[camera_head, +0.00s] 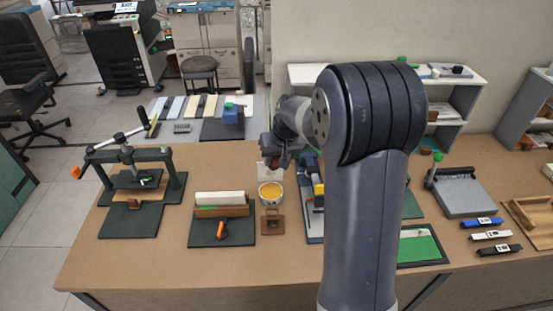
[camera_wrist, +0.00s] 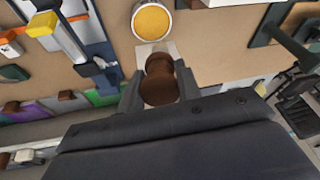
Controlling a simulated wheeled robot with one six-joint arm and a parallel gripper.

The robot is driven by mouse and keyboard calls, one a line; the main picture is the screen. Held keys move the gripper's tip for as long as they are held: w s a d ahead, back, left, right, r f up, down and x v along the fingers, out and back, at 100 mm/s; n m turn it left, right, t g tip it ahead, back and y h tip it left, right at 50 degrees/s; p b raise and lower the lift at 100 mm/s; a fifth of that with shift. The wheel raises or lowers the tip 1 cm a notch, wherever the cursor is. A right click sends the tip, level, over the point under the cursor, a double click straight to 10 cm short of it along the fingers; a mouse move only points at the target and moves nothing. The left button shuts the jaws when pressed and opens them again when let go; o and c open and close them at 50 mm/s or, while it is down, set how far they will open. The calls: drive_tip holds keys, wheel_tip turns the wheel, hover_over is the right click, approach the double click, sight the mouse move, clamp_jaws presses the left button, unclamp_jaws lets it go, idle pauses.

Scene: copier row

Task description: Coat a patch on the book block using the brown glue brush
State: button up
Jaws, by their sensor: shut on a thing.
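My gripper (camera_head: 275,163) is shut on the brown glue brush, whose rounded handle (camera_wrist: 160,80) shows between the fingers in the wrist view. The brush's bristles are hidden. A round pot of yellow glue (camera_head: 271,192) stands on the table just in front of my gripper; it also shows at the top of the wrist view (camera_wrist: 152,21). The cream book block (camera_head: 219,198) appears to sit in a brown wooden press on a dark base, left of the pot. My gripper is behind and to the right of it, apart from it.
A small brown stand (camera_head: 272,223) is in front of the pot. A pale square (camera_wrist: 150,50) lies beyond the brush. A dark press frame (camera_head: 134,180) stands at left, a blue-based tool (camera_head: 315,226) right of the pot. The front table strip is clear.

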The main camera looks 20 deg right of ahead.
wheel_tip(320, 180, down, 6)
drive_tip(key=b, duration=0.4)
drive_tip(key=shift+s+f+b, duration=0.1)
drive_tip(key=shift+f+b, duration=0.6)
drive_tip(key=shift+f, duration=0.05)
idle(2.3)
drive_tip(key=shift+r, duration=0.15)
drive_tip(key=shift+r+p, duration=2.45)
drive_tip(key=shift+r, duration=1)
